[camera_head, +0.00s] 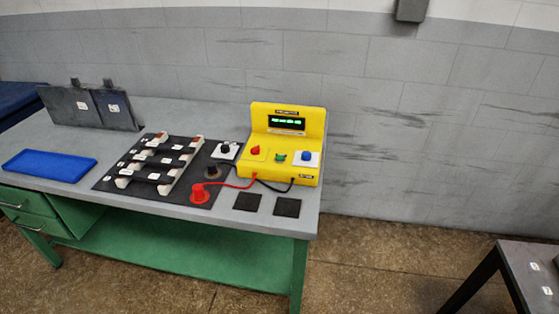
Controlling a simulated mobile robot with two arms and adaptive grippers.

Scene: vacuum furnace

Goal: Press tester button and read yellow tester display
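The yellow tester (309,130) stands at the right end of the grey-topped workbench (220,120). Its dark display (286,122) is lit with green characters, too small to read. On its lower front are a red knob or plug (255,150), a green button (280,157) and a blue button (306,156) on a white plate. A red cable and a black cable run from its front; the red one leads to a red round probe piece (198,194) on the bench. Neither of my grippers is in view.
A black board (110,183) with several dark bars in white holders lies left of the tester. A blue tray (48,165) and dark upright plates (90,107) are farther left. Two black squares (287,207) lie at the front edge.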

